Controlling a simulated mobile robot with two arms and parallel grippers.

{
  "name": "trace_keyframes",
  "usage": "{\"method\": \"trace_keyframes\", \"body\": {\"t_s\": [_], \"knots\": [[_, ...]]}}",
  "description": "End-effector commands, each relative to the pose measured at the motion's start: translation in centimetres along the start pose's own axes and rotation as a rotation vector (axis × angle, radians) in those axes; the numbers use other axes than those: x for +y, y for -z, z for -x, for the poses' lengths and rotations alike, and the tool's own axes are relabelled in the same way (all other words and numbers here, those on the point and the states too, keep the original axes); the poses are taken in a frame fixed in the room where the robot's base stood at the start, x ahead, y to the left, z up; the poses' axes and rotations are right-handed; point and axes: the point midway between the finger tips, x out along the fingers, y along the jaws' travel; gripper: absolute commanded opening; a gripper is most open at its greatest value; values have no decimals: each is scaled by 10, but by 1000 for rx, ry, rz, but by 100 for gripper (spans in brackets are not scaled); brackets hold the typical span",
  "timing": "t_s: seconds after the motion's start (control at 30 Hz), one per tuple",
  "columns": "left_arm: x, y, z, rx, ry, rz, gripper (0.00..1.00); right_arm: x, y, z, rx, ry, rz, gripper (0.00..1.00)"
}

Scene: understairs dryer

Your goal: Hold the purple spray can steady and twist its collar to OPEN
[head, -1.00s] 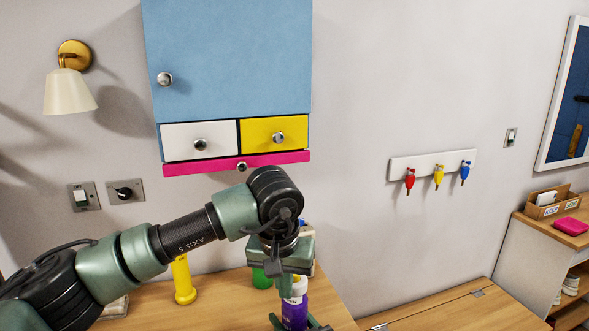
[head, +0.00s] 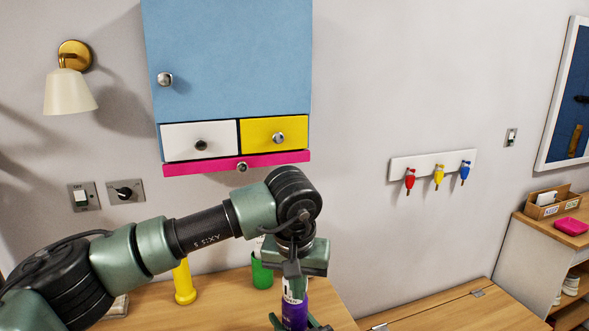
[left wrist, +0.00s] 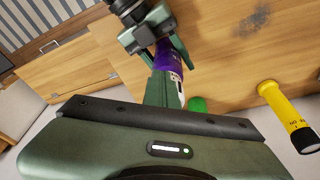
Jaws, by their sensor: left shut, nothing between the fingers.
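The purple spray can (head: 295,313) stands at the bottom of the head view, near the table's front, and also shows in the left wrist view (left wrist: 170,58). Its collar is mostly hidden behind my left gripper (head: 293,287), which points down at the can's top. The left fingers are shut with nothing between them. Whether they touch the can is unclear. My right gripper (left wrist: 153,38) has its fingers on both sides of the can's body, low down, and appears shut on it. The collar's marks cannot be read.
A green cup (head: 262,272) stands just behind the can, and a yellow torch (head: 184,282) is left of it on the wooden table (head: 225,300). A blue cabinet (head: 230,60) with a pink ledge hangs above. The table left of the can has some free room.

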Motion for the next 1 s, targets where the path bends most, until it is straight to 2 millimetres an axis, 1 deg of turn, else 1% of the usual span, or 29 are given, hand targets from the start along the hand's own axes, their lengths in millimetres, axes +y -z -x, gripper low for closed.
{"method": "trace_keyframes", "body": {"t_s": [0.03, 0.43, 0.73, 0.87, 1.0], "knots": [[-1, 2, 0, 6, 2, 3, 0, -3, -1, 0, 0, 6, 3, 0], [-1, 2, 0, 6, 3, 4, 0, -3, -1, 1, 1, 7, 3, 0], [2, -5, 2, 5, 2, 2, 0, -3, -1, 0, 0, 5, 1, 0], [2, -2, 12, 6, 2, 2, 0, -2, -1, 0, -1, 4, 0, 0], [3, 1, 29, 6, 2, 2, 0, -2, -1, 0, -1, 3, 0, 0]]}}
